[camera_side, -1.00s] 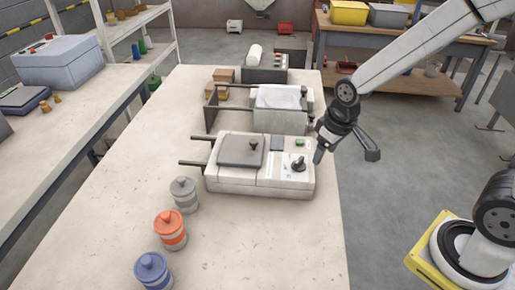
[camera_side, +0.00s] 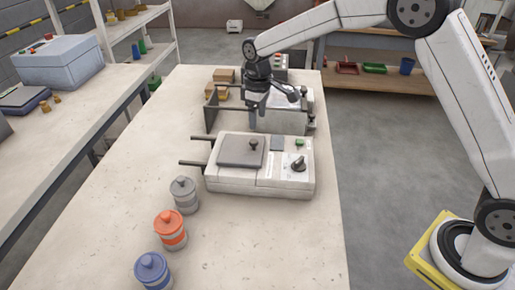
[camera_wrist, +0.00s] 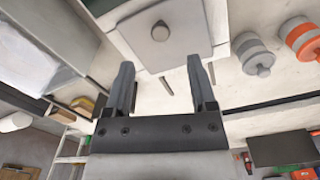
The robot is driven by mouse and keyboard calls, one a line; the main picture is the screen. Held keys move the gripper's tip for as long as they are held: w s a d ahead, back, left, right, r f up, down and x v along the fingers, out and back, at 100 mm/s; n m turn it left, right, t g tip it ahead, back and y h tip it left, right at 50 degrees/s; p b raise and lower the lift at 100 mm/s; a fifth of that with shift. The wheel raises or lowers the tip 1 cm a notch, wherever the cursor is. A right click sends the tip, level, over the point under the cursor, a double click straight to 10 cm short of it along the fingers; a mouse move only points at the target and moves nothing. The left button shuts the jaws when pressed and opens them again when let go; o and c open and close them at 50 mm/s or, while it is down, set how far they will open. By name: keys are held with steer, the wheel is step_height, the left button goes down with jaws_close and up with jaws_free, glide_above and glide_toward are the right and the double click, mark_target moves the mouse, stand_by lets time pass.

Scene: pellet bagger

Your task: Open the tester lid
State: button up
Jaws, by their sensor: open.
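The tester (camera_side: 230,183) is a pale box on the bench in the side view. Its flat grey lid (camera_side: 235,152) lies shut on the left part of the top, with a dark round knob (camera_side: 253,144) on it. In the wrist view the lid (camera_wrist: 185,50) and its knob (camera_wrist: 160,31) show at the top, beyond the fingertips. My gripper (camera_side: 271,106) is above the bench just behind the tester, higher than the lid and apart from it. Its two fingers are spread with nothing between them in the wrist view (camera_wrist: 160,72).
Grey (camera_side: 184,194), orange (camera_side: 170,230) and blue (camera_side: 152,271) canisters stand on the bench at front left. A bagger unit with a dark side plate (camera_side: 211,112) stands behind the tester, under my arm. The bench right of the canisters is clear.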

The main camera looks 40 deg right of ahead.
mark_target(253, 141)
steer(key=shift+w+a, duration=0.3)
steer(key=shift+w, duration=0.35)
steer(key=shift+f, duration=0.15)
steer(key=shift+f, duration=3.8)
jaws_close()
steer(key=shift+r, duration=0.1)
